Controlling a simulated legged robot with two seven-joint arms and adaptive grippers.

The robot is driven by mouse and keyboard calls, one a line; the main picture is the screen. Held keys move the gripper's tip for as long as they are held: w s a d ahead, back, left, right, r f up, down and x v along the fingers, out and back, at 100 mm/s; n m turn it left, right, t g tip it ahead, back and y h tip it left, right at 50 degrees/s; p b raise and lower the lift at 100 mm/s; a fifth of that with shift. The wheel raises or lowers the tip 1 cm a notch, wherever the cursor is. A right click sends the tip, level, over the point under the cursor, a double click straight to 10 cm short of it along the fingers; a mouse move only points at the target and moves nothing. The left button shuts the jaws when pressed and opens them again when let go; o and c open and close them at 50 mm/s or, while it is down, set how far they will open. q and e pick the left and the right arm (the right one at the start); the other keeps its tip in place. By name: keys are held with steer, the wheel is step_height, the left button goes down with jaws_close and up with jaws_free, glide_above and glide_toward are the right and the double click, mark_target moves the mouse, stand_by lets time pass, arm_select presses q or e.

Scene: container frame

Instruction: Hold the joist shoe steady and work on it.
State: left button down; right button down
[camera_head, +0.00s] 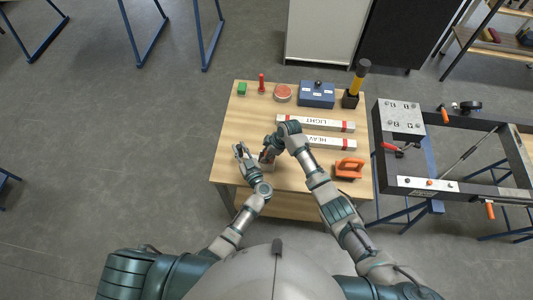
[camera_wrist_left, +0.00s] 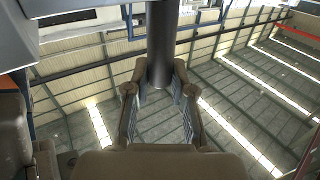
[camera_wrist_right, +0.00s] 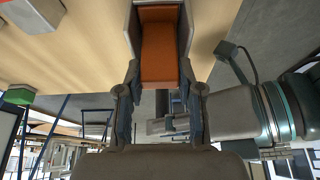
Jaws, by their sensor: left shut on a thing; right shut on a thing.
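The joist shoe (camera_wrist_right: 186,30) appears in the right wrist view as a channel with grey side walls and an orange-brown inside. My right gripper (camera_wrist_right: 160,85) has its fingers against both walls, shut on it. In the head view the shoe (camera_head: 266,156) is a small brownish piece, partly hidden by my right gripper (camera_head: 271,146) over the table's front-left part. My left gripper (camera_head: 241,150) is close by on its left. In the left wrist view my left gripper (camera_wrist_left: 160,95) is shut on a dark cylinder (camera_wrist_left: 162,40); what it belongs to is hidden.
A dark frame (camera_head: 455,188) stands at right.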

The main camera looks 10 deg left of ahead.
arm_select(q)
steer(key=shift+f, duration=0.1)
arm_select(e)
steer(key=c, duration=0.7)
jaws_free()
steer(key=shift+c, duration=0.2)
steer(key=v, duration=1.2)
arm_select(q)
steer(key=c, duration=0.9)
jaws_free()
